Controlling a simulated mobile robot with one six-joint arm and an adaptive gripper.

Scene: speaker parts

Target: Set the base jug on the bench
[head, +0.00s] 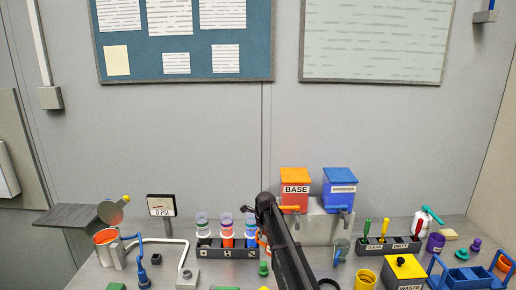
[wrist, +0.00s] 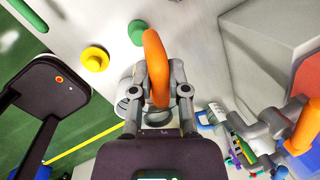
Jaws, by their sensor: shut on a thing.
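My gripper (wrist: 157,98) is shut on the upright orange handle of the base jug (wrist: 155,62) in the wrist view. The jug's body is mostly hidden behind the fingers; only pale curved parts show beside them. In the head view, a bit of orange handle (head: 262,240) shows at the left of my dark arm, which hides the gripper and the rest of the jug. The bench (head: 215,277) lies beneath. I cannot tell whether the jug touches it.
The orange BASE dispenser (head: 295,181) and blue hardener dispenser (head: 340,182) stand on a grey block behind my arm. A rack of bottles (head: 228,252) stands left of my arm. A green knob (wrist: 138,31) and yellow knob (wrist: 95,59) are near the jug. Cups, tool holder and waste box crowd the right.

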